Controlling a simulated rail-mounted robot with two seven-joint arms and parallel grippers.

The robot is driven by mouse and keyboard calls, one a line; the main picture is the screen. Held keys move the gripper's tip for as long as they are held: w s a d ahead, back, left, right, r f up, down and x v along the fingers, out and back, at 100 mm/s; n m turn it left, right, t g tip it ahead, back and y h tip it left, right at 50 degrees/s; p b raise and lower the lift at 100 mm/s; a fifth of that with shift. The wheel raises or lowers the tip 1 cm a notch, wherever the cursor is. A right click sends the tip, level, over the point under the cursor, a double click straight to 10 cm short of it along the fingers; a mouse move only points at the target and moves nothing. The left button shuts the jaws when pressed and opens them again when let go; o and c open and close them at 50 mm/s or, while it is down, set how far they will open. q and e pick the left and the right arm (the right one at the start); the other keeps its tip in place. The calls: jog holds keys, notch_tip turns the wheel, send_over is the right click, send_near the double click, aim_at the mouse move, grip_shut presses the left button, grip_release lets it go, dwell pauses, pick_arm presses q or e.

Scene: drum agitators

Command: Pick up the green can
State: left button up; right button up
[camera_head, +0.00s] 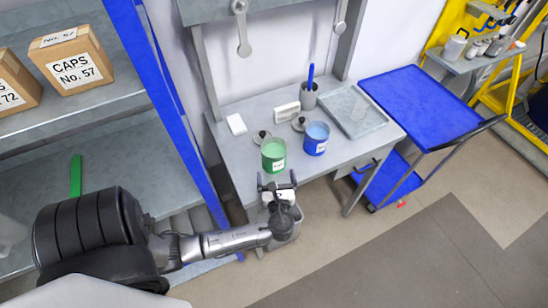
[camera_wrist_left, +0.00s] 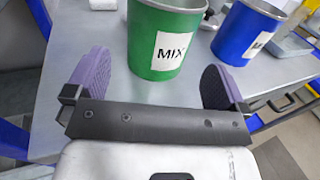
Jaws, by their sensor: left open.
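The green can (camera_head: 273,156) stands upright near the front edge of the grey bench, with a white label. In the left wrist view the green can (camera_wrist_left: 160,55) shows a label reading "MIX" and sits just beyond and between my open fingers. My left gripper (camera_head: 276,183) is open and empty, in front of the can at the bench edge. Its purple finger pads (camera_wrist_left: 155,80) are spread wide, one to each side of the can. I cannot tell whether they overlap its sides. My right gripper is not in view.
A blue can (camera_head: 316,140) stands close to the right of the green can. A blue cart (camera_head: 420,105) stands right of the bench. A blue shelf post (camera_head: 165,90) is left.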

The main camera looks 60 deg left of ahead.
aim_at(275, 166)
pick_arm(q)
jog(key=shift+x, duration=3.2)
jog(key=shift+f, duration=0.1)
jog(key=shift+d, duration=0.1)
jog(key=c, duration=0.9)
